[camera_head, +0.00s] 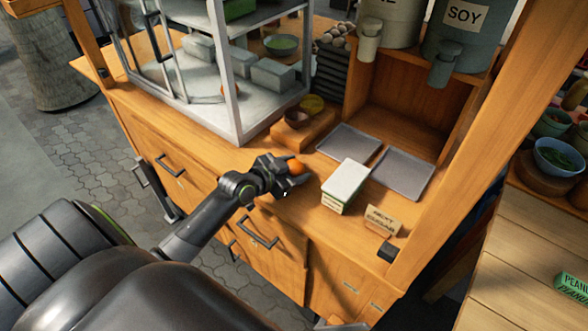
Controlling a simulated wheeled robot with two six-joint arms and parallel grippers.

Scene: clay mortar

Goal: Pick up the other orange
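An orange (297,167) is at the wooden counter's front part, left of the white-topped box. My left gripper (293,172) reaches in from the left with its dark fingers around the orange. The orange sits between them and is partly hidden. I cannot tell whether the fingers press on it or stand slightly apart from it. A small orange-coloured patch (223,90) shows behind the glass of the cabinet, too small to make out. My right gripper is not in view.
A white-topped box (343,186), two grey trays (403,174) and a small sign (382,221) lie to the right. A wooden block with small bowls (297,118) stands behind. The glass cabinet (238,128) stands at the back left. A wooden post bounds the right side.

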